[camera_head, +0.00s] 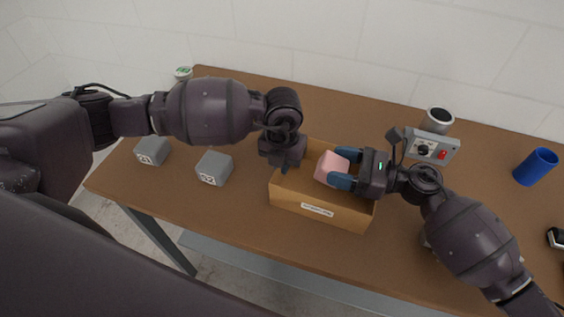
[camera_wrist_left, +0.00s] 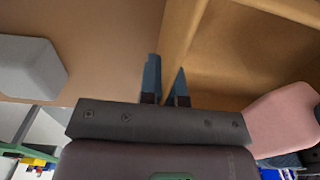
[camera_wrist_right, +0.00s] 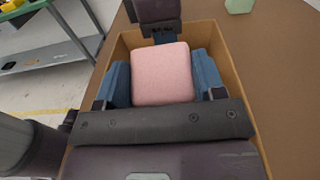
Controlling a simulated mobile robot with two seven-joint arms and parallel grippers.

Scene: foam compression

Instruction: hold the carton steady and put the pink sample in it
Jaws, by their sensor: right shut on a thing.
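The open brown carton (camera_head: 318,207) stands on the table. The pink sample (camera_head: 331,168), a rounded block, is between the blue fingers of my right gripper (camera_head: 343,169), which is shut on it. In the right wrist view the sample (camera_wrist_right: 161,74) lies within the outline of the carton walls (camera_wrist_right: 235,85); its height above the floor is unclear. My left gripper (camera_head: 283,172) points down at the carton's left end. In the left wrist view its narrowly spaced fingers (camera_wrist_left: 166,82) straddle the carton's wall (camera_wrist_left: 182,25); whether they grip it is unclear.
Two grey blocks (camera_head: 153,150) (camera_head: 214,168) stand left of the carton. Behind and to the right are a grey device with a dial (camera_head: 431,148), a metal cup (camera_head: 437,120) and a blue cup (camera_head: 536,166). The table (camera_head: 240,228) is clear in front of the carton.

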